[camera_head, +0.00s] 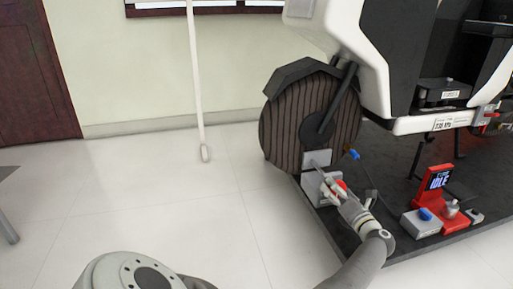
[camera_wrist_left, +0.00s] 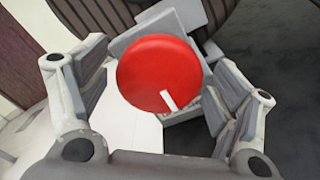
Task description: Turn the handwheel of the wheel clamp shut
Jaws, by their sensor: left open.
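The wheel clamp (camera_head: 316,158) is a light grey block with a plate at the foot of the big ribbed dark wheel. Its red handwheel (camera_wrist_left: 158,65) fills the middle of the left wrist view, a round disc with a short white mark near its lower edge. In the head view only a little red (camera_head: 341,185) shows beside my gripper. My left gripper (camera_head: 333,188) is at the handwheel, its fingers open on either side of the disc. A gap shows on the left; contact on the right cannot be told. My right gripper is not in view.
The ribbed wheel (camera_head: 290,120) and white-and-black chassis stand on a dark platform (camera_head: 400,165). A red stand with an IDLE screen (camera_head: 437,182) and a grey box with a blue button (camera_head: 421,221) are to the right. A white pole (camera_head: 197,80) stands behind. The floor at left is clear.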

